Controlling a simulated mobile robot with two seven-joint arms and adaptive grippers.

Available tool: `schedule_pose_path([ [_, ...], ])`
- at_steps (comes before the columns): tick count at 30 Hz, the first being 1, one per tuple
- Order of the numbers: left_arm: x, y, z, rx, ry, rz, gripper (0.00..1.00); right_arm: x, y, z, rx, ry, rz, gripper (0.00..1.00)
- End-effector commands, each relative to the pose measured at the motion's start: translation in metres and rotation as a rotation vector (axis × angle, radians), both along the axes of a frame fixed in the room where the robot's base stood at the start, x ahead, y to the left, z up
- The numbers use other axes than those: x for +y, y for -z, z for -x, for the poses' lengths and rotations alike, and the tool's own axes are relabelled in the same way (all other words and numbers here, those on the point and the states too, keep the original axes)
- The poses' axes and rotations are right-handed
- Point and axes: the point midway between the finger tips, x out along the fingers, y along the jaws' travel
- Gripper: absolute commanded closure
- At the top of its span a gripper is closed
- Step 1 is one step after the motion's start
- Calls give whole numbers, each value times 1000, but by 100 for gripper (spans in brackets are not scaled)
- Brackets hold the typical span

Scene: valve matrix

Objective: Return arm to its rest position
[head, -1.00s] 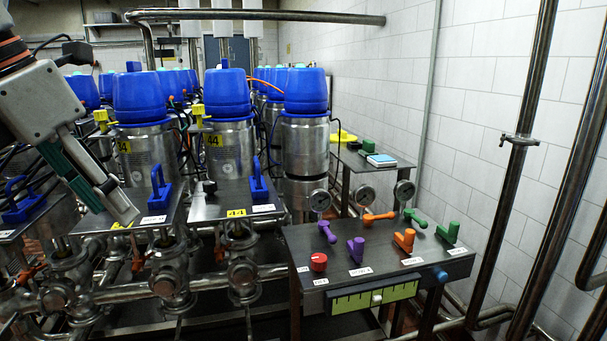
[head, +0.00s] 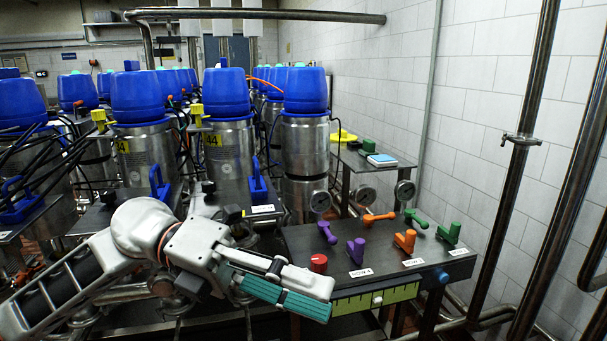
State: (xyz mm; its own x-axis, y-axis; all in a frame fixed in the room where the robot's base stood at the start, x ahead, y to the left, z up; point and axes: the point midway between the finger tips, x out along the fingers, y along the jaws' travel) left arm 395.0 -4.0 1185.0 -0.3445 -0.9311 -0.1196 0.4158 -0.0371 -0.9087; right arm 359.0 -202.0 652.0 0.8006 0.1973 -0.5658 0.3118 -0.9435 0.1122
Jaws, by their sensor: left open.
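My left arm comes in from the lower left, and its grey and teal gripper (head: 324,296) points right, low in the picture. The gripper is open and I see nothing held in it. Its fingers overlap the front left edge of the control panel (head: 330,243) in the picture; I cannot tell whether they touch it. The red knob (head: 319,263) shows just above the fingers. The gripper and arm hide part of the green gauge strip (head: 375,298) and some pipework. My right gripper is not in view.
The panel carries purple (head: 356,251), orange (head: 405,240) and green (head: 449,233) handles, with gauges (head: 320,201) behind. Steel tanks with blue caps (head: 225,93) and blue handles (head: 257,185) stand behind my arm. Vertical pipes (head: 515,150) stand at right.

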Motion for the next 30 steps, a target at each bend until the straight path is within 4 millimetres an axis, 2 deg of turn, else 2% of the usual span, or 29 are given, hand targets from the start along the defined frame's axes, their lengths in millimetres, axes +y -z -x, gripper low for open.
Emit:
schedule_pose_path([
  [3,-10,-3,-10,168,-60,178,59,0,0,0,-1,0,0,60],
  [8,-7,-1,-40,398,-189,391,59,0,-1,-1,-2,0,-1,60],
  [11,2,11,-66,552,-294,505,59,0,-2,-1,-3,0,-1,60],
  [14,17,35,-93,711,-417,605,59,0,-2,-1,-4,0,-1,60],
  [17,37,71,-117,875,-554,686,59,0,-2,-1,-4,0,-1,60],
  [20,61,120,-137,1043,-706,748,59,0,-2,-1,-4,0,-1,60],
  [22,78,161,-144,1162,-819,779,59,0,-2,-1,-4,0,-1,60],
  [26,111,245,-143,1376,-1030,808,59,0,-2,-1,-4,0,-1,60],
  [27,121,272,-138,1436,-1093,808,59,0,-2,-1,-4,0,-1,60],
  [30,143,334,-118,1581,-1244,798,59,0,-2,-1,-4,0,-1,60],
])
